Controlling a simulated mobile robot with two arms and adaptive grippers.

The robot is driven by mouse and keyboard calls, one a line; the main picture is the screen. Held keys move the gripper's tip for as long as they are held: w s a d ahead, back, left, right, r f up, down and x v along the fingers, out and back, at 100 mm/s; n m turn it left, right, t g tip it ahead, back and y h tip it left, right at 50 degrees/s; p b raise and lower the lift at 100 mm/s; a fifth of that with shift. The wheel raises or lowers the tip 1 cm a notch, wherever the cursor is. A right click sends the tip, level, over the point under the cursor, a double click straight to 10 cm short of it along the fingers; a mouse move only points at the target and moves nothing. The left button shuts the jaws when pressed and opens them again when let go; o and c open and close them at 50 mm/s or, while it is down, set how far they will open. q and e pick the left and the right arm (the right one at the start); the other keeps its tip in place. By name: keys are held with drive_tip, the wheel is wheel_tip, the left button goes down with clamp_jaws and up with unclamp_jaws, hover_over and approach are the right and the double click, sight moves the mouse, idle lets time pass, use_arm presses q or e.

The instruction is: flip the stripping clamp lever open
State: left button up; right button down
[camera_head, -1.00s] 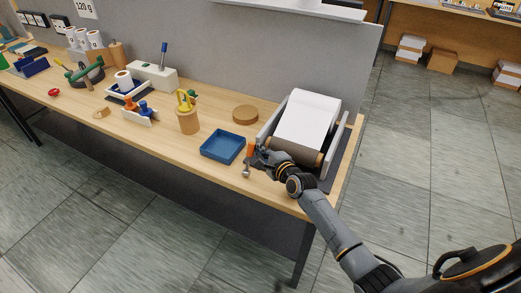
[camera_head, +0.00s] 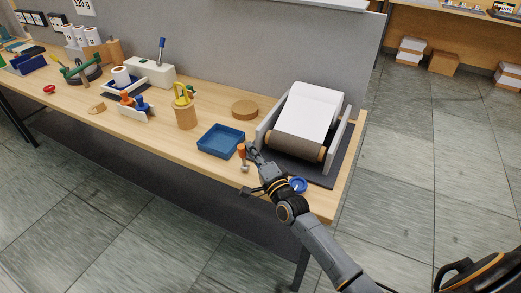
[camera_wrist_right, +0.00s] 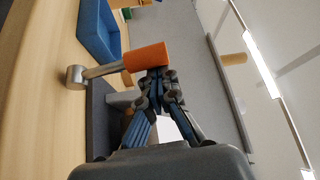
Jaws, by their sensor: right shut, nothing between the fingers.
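The stripping clamp lever has an orange grip (camera_head: 241,149) on a metal stem, and stands at the left front of the paper roll unit. In the right wrist view the orange grip (camera_wrist_right: 147,57) and the stem with its round metal end (camera_wrist_right: 75,76) show clearly. My right gripper (camera_head: 251,150) is shut and empty, just right of the orange grip. In the wrist view its closed fingertips (camera_wrist_right: 156,74) are at the grip's side, touching or very close; I cannot tell which. My left gripper is not in view.
The paper roll unit (camera_head: 343,151) has side walls close right of my gripper. A blue round knob (camera_head: 298,184) is beside my wrist. A blue tray (camera_head: 220,141) sits to the left, with a round cork piece (camera_head: 245,109) behind. The wooden table's front edge is near.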

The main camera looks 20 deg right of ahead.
sight(241, 153)
drive_tip(key=shift+s+a+f+n+t+y+b, duration=0.35)
drive_tip(key=shift+s+a+n+b, duration=0.2)
drive_tip(key=shift+n+b, duration=0.5)
drive_tip(key=shift+s+a+f+n+t+y+b, duration=0.2)
drive_tip(key=shift+s+a+n+t+b, duration=0.35)
drive_tip(key=shift+n+b, duration=0.45)
drive_tip(key=shift+w+a, duration=0.1)
drive_tip(key=shift+a, duration=0.05)
